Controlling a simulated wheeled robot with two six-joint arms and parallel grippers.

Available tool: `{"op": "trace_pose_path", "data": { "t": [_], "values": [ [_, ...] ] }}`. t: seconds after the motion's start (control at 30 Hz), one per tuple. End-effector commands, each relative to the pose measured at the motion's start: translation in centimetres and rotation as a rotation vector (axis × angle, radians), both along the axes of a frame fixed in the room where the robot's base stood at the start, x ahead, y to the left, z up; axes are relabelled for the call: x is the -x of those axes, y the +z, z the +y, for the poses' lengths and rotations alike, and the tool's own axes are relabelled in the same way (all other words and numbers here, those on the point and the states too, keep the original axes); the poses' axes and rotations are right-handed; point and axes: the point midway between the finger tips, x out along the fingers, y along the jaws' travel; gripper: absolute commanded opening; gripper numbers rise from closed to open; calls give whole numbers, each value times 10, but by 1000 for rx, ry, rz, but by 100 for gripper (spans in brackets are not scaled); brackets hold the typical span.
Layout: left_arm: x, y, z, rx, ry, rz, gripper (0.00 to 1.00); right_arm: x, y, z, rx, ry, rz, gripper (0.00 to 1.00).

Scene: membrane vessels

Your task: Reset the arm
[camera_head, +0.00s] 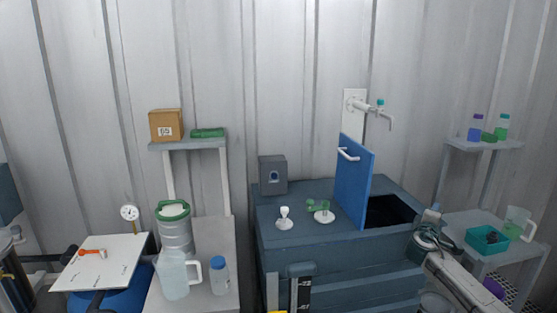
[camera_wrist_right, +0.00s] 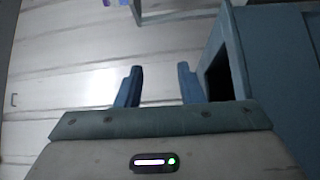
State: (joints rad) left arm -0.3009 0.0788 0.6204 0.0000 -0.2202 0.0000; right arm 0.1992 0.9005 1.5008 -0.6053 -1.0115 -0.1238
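My right gripper (camera_head: 430,236) is in the head view at the right end of the dark blue cabinet, beside its open dark compartment. My right arm (camera_head: 462,285) reaches up to it from the lower right. In the right wrist view the two blue fingers of the right gripper (camera_wrist_right: 160,86) stand apart with nothing between them. The blue side of the cabinet (camera_wrist_right: 245,60) and its dark opening lie just right of the fingers. I cannot make out my left gripper in the head view.
A blue panel door (camera_head: 355,182) stands upright on the cabinet beside the opening. A low grey table (camera_head: 470,222) with a teal tray and a clear jug is close on the right. A jug (camera_head: 174,276) and bottle (camera_head: 219,276) stand at left.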

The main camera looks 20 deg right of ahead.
Motion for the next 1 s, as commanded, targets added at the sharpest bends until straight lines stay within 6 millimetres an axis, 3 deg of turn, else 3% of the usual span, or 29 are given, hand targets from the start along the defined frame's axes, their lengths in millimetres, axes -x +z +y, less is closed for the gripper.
{"op": "trace_pose_path", "data": {
  "t": [0.1,0.2,0.47,0.77,1.0],
  "values": [
    [0,0,0,0,0,0,36,-39,-16,29,-159,252,-75,34],
    [0,0,0,0,0,0,36,-63,-20,58,-283,441,-157,34],
    [0,0,1,-1,0,0,36,-93,-1,123,-538,816,-399,34],
    [-1,0,2,-2,-1,-1,36,-64,-171,118,-739,643,-311,34],
    [-1,0,2,-2,-1,-1,36,1,-336,139,-920,462,-201,34]
  ]
}}
